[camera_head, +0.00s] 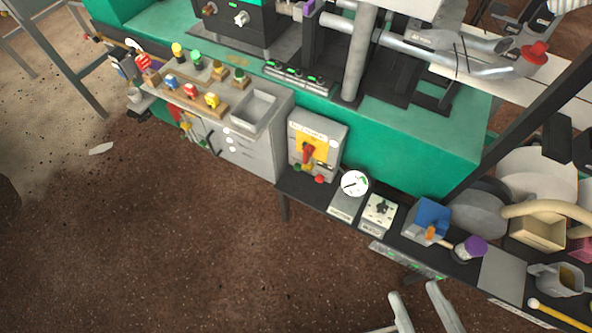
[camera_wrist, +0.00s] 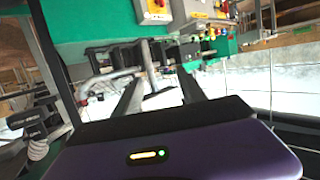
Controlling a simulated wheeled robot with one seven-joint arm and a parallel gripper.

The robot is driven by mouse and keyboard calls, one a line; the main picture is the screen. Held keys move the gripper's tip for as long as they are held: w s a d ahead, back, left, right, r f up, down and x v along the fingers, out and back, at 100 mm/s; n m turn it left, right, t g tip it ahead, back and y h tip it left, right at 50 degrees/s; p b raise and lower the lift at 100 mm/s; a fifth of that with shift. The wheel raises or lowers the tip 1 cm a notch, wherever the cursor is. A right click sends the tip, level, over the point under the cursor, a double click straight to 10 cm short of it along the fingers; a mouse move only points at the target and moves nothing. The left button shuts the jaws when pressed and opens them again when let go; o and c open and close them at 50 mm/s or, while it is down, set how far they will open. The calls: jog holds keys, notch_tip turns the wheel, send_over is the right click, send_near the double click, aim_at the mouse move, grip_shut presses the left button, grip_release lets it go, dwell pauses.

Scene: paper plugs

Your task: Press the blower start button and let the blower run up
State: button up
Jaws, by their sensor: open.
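A grey control box (camera_head: 318,135) with a yellow panel and a red rotary handle stands at the left end of the dark shelf. Along its lower front are a small green button (camera_head: 297,167) and a red button (camera_head: 320,179). Their labels are too small to read. A round white dial gauge (camera_head: 354,183) stands just right of the box. A yellow-and-red box also shows at the top of the wrist view (camera_wrist: 155,12). My gripper (camera_head: 414,290) is open and empty at the bottom of the head view, in front of the shelf and well apart from the buttons.
A selector box (camera_head: 379,213), a blue box (camera_head: 431,218) and a purple-topped item (camera_head: 474,247) stand right of the gauge. A grey cabinet (camera_head: 247,140) with several coloured knobs on top is on the left. The brown floor before the shelf is clear.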

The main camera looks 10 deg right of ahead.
jog(key=shift+c, duration=0.2)
grip_shut()
dwell(1.4)
